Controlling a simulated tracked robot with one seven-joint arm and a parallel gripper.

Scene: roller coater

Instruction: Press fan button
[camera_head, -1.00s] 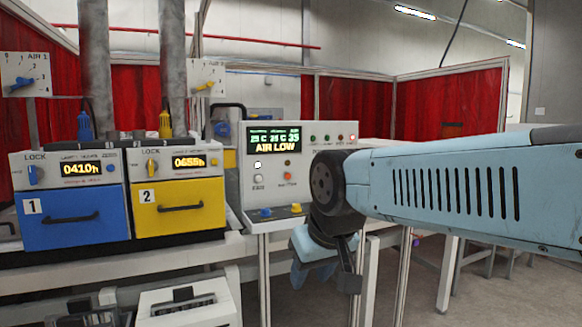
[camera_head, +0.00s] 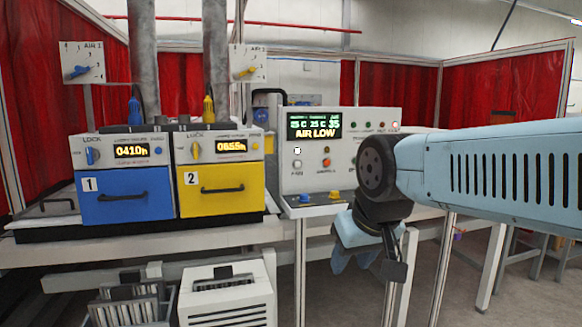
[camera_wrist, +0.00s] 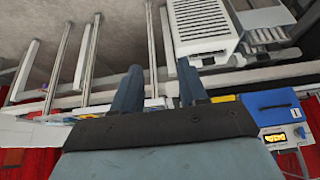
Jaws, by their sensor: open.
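The control panel (camera_head: 369,145) is a pale box with a lit display (camera_head: 314,125) reading "AIR LOW". At its left side is a small round button (camera_head: 297,164) with a blurred label below; I cannot read whether it says fan. Above it is a lit white square (camera_head: 297,150), and to its right an orange-red button (camera_head: 326,163). My gripper (camera_head: 365,262) hangs below and in front of the panel's lower right, pointing down and touching nothing. In the wrist view its two fingers (camera_wrist: 159,68) are apart and empty. My arm hides part of the panel's right side.
A blue oven (camera_head: 126,194) and a yellow oven (camera_head: 222,180) stand left of the panel. Blue and yellow knobs (camera_head: 334,195) sit on the panel's lower ledge. A white box (camera_head: 228,298) is below the bench. Red curtains (camera_head: 500,90) stand behind.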

